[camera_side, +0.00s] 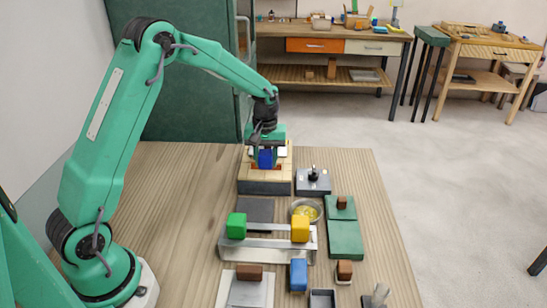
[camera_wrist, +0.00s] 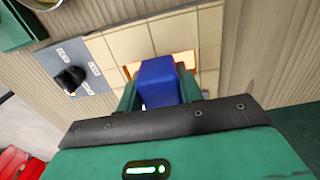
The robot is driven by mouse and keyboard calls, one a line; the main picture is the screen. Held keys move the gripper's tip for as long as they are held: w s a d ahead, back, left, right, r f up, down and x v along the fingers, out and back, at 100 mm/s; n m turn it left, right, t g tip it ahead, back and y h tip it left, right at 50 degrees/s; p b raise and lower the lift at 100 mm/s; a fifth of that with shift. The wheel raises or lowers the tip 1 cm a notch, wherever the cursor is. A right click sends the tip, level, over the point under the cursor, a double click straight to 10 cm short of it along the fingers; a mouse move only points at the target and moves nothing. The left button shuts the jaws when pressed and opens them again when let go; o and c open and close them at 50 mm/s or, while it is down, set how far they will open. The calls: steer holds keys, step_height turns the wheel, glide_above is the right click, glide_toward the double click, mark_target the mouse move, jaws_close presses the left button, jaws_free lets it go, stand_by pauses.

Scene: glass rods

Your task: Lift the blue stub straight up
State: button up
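The blue stub (camera_side: 265,159) is a small blue block at the tiled block (camera_side: 247,172) at the back of the bench. In the wrist view the blue stub (camera_wrist: 158,82) is between the two green fingers of my gripper (camera_wrist: 159,92), which press against its left and right sides. My gripper (camera_side: 266,153) points down in the side view and looks shut on the stub. Orange edges of an opening in the tiles (camera_wrist: 118,45) show on both sides of the stub. The stub's lower end is hidden, so I cannot tell whether it touches anything.
A grey plate with a black knob (camera_side: 313,181) stands right of the tiled block. In front are a metal bowl (camera_side: 306,211), a rack with a green block (camera_side: 236,226) and a yellow block (camera_side: 300,229), and another blue block (camera_side: 298,274). The bench's left side is clear.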

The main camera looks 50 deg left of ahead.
steer(key=c, duration=0.4)
steer(key=shift+r, duration=0.9)
step_height(320, 180, up, 2)
steer(key=shift+r, duration=0.2)
steer(key=s+d+r, duration=0.4)
steer(key=d+r, duration=0.2)
steer(key=d, duration=0.5)
steer(key=shift+r, duration=0.4)
